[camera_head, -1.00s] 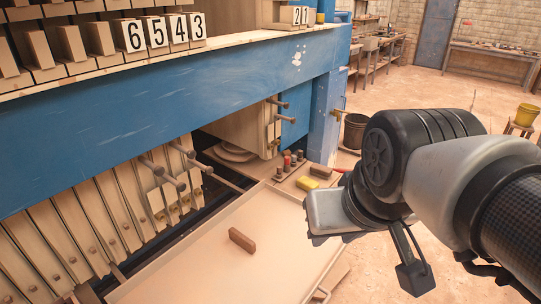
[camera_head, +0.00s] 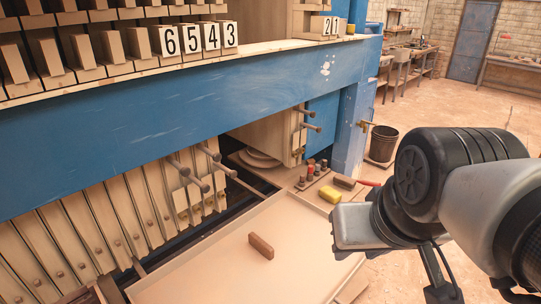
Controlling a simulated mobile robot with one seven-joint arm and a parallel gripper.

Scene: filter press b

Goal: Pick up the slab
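A small brown slab (camera_head: 261,246) lies on the flat beige tray (camera_head: 215,268) in front of the press, near the tray's middle. Part of my arm is at the right, with a grey boxy part (camera_head: 357,227) beyond the tray's right edge and apart from the slab. My gripper's fingers cannot be made out, so I cannot tell whether they are open or shut. Nothing covers the slab.
A yellow sponge (camera_head: 330,194), a dark brown block (camera_head: 344,182) and small bottles (camera_head: 311,173) stand behind the tray. The blue press beam (camera_head: 180,105) overhangs the tray's far side. Handles (camera_head: 196,184) stick out from the plates. A dark bucket (camera_head: 382,144) stands at the back right.

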